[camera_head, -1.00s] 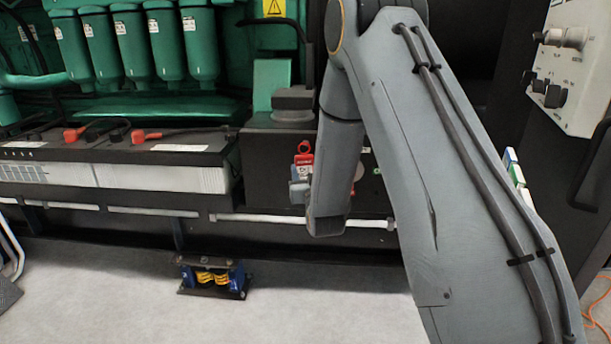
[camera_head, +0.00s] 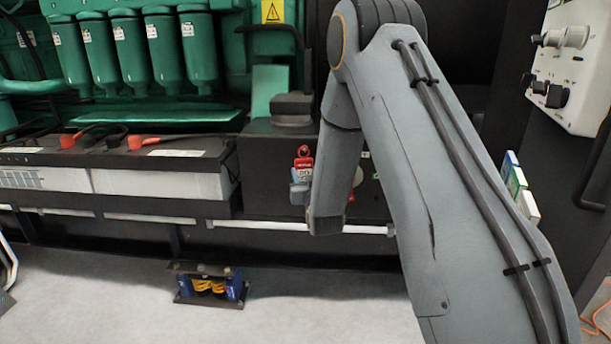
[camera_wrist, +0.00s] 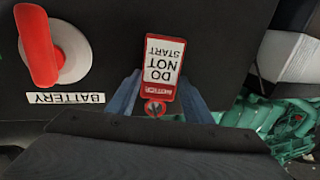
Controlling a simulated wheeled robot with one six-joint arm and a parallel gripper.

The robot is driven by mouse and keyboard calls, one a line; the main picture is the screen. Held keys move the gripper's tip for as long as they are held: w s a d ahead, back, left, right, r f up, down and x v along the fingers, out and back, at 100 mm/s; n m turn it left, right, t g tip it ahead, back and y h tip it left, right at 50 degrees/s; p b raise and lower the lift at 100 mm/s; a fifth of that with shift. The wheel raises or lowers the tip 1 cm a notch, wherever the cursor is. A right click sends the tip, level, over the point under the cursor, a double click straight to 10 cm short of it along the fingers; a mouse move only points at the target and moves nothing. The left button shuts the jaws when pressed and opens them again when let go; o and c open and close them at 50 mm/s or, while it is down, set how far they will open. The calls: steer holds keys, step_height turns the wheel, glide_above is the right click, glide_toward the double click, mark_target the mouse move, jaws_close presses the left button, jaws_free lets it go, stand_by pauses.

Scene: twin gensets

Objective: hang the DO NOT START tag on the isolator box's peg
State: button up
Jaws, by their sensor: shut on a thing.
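The DO NOT START tag (camera_wrist: 162,65) is red with a white label. In the wrist view it appears upside down, its holed end (camera_wrist: 155,108) between the blue-grey fingers of my gripper (camera_wrist: 158,100). My gripper is shut on it. In the head view the tag (camera_head: 304,160) shows small and red above my gripper (camera_head: 299,188), in front of the black isolator box (camera_head: 262,170). The box (camera_wrist: 110,30) carries a red rotary handle (camera_wrist: 38,45) and a BATTERY label (camera_wrist: 65,98) in the wrist view. I cannot make out the peg, nor whether the tag touches the box.
A battery bank (camera_head: 150,180) with red terminals stands left of the box. A green engine (camera_head: 130,60) is behind it. A pale rail (camera_head: 260,225) runs below, and a blue and yellow mount (camera_head: 210,285) sits on the floor. A pale control panel (camera_head: 568,70) is at right.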

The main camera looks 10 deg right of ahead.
stand_by(0.4)
steer(key=o, duration=1.1)
